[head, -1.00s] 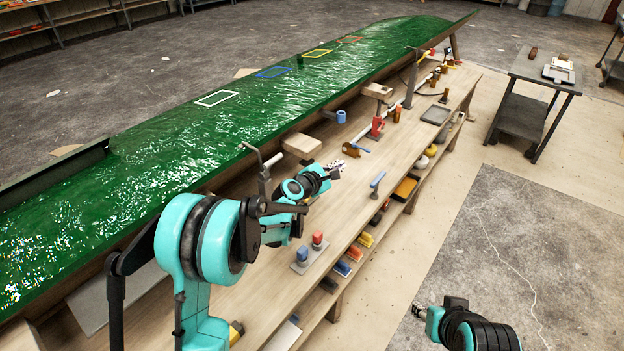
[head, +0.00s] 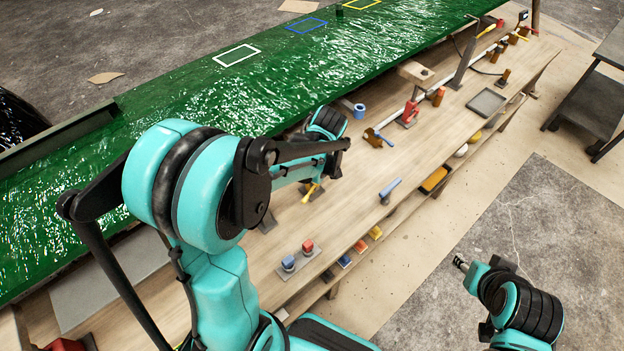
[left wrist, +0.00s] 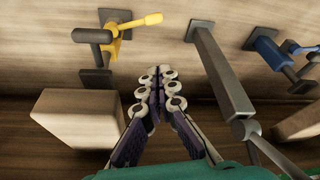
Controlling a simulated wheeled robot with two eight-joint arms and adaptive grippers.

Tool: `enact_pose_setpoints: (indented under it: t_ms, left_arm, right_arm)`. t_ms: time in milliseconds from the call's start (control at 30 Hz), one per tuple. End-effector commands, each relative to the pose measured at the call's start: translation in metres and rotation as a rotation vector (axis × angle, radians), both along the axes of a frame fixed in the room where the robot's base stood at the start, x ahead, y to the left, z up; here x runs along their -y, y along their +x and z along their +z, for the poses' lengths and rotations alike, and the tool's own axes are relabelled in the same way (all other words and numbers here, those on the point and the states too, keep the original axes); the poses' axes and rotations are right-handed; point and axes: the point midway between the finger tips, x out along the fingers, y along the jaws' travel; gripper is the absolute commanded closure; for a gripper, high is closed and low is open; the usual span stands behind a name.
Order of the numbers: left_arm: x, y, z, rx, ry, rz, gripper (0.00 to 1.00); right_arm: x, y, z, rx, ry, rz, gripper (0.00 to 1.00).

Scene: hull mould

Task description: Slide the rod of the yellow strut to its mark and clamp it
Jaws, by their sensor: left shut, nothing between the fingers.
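The yellow strut (left wrist: 97,42) is at the upper left of the left wrist view, with a yellow collar, a yellow lever and a grey plate. Its grey rod hangs below the collar; I cannot make out a mark on it. In the head view only its yellow part (head: 311,192) shows beside my left arm. My left gripper (left wrist: 157,76) is shut and empty, right of and below the strut in the wrist view, apart from it. In the head view the fingers are hidden behind my arm. My right gripper (head: 461,263) hangs clear of the bench; its fingers are too small to judge.
In the left wrist view a wooden block (left wrist: 75,117) is left of my fingers, a grey bar (left wrist: 218,68) right, and a blue clamp (left wrist: 270,52) farther right. The green hull mould (head: 180,110) lies along the bench (head: 345,215). A red fixture (head: 408,113) stands farther along.

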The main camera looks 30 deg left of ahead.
Motion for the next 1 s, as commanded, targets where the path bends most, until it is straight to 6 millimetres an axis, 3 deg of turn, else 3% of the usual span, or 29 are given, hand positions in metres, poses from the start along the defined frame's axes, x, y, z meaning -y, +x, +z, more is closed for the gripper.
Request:
enact_pose_setpoints:
  t_ms: [233, 667, 800, 1000]
  left_arm:
    - [-0.010, -0.004, -0.014, -0.014, 0.018, 0.011, 1.00]
    - [-0.040, -0.002, -0.099, -0.011, 0.017, 0.010, 1.00]
    - [-0.015, -0.004, -0.098, -0.012, 0.017, 0.005, 1.00]
    - [-0.001, -0.005, -0.100, -0.011, 0.017, 0.007, 1.00]
  right_arm:
    - [0.000, 0.000, -0.007, 0.000, 0.000, 0.000, 0.60]
    - [0.000, 0.000, -0.042, 0.000, 0.000, 0.000, 0.60]
    - [0.000, 0.000, -0.046, 0.000, 0.000, 0.000, 0.60]
    - [0.000, 0.000, -0.049, 0.000, 0.000, 0.000, 0.60]
